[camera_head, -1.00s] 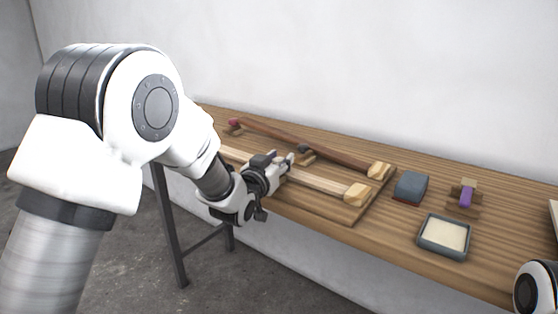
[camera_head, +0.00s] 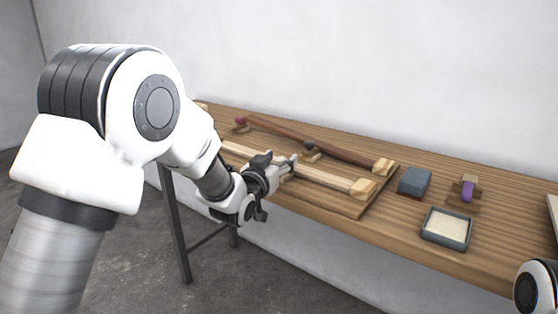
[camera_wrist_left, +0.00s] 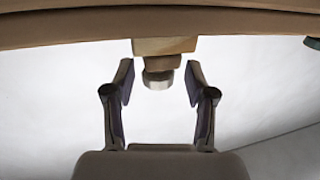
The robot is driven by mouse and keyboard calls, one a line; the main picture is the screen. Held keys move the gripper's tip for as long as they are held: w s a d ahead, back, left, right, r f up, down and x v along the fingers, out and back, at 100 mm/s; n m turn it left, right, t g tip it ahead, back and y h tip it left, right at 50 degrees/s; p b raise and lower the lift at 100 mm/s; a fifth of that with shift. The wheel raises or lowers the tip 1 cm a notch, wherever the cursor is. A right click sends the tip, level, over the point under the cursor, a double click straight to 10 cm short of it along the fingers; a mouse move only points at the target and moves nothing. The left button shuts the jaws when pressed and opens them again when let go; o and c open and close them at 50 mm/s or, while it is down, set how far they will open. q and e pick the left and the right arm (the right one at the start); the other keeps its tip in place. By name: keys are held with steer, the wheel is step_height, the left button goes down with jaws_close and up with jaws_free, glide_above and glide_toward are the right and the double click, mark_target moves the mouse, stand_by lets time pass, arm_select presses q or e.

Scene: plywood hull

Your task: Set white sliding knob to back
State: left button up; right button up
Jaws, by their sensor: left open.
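The white sliding knob (camera_wrist_left: 158,79) shows in the left wrist view as a short pale cap below a wooden block (camera_wrist_left: 165,46). My left gripper (camera_wrist_left: 160,84) is open, with one finger on each side of the knob and a gap on both sides. In the head view, my left gripper (camera_head: 288,164) is at the light wooden rail (camera_head: 326,177) along the front of the board. There the knob cannot be made out behind the gripper. My right gripper is out of view.
Behind lies a dark rail (camera_head: 345,155) with a dark knob (camera_head: 311,146); a red knob (camera_head: 241,120) is at its left. To the right are a blue-grey block (camera_head: 415,181), a framed tray (camera_head: 427,231) and a purple piece (camera_head: 467,192). A wall stands behind the table.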

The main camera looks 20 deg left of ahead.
arm_select(q)
steer(key=s+a, duration=0.1)
steer(key=s, duration=1.1)
steer(key=shift+a, duration=0.2)
